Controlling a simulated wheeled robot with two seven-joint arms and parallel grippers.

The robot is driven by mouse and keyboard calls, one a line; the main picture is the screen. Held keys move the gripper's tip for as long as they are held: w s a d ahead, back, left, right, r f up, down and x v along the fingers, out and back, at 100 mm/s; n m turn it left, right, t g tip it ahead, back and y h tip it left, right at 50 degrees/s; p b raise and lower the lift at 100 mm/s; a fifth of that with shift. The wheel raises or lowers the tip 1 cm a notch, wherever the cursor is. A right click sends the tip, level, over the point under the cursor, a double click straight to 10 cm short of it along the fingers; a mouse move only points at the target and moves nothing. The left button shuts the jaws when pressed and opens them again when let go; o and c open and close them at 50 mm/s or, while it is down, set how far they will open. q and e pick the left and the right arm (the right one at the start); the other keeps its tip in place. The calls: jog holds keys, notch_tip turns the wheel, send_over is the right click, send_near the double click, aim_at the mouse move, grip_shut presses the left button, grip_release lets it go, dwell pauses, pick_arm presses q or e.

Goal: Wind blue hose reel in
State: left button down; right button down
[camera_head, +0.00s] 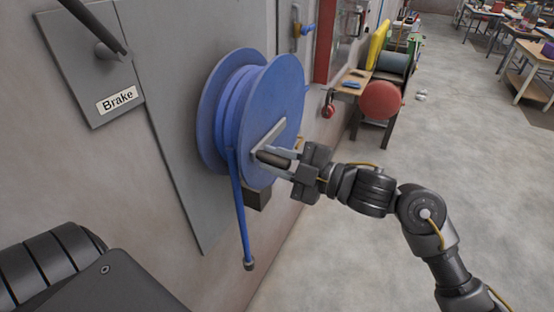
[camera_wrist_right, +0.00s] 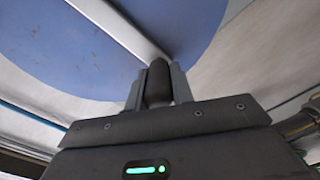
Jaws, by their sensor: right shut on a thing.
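The blue hose reel (camera_head: 283,100) is mounted on a grey wall plate in the head view. Blue hose is wound on its drum, and a free length of hose (camera_head: 239,210) hangs down to a dark end fitting (camera_head: 249,264). A light crank arm (camera_head: 268,136) crosses the reel's face and carries a dark crank handle (camera_head: 274,158). My right gripper (camera_head: 276,159) is shut on the handle. The right wrist view shows the dark handle (camera_wrist_right: 158,84) between the two fingers, with the blue reel face (camera_wrist_right: 70,50) behind. My left gripper is not in view.
A "Brake" plate (camera_head: 92,60) with a dark lever (camera_head: 98,28) is on the wall left of the reel. A blue valve (camera_head: 306,29) is above right. The floor (camera_head: 350,240) at right is open.

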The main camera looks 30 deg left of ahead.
jog(key=c, duration=1.5)
grip_release()
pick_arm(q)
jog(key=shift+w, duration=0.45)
pick_arm(e)
jog(key=o, duration=0.3)
jog(key=shift+w, duration=0.15)
jog(key=shift+d+f+b, duration=0.15)
jog(key=shift+d+b, duration=0.2)
jog(key=shift+d, duration=0.15)
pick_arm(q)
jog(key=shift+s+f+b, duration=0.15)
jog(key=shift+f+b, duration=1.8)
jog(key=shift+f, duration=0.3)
pick_arm(e)
jog(key=w+d, duration=0.1)
jog(key=d, duration=0.8)
jog(key=shift+d, duration=0.4)
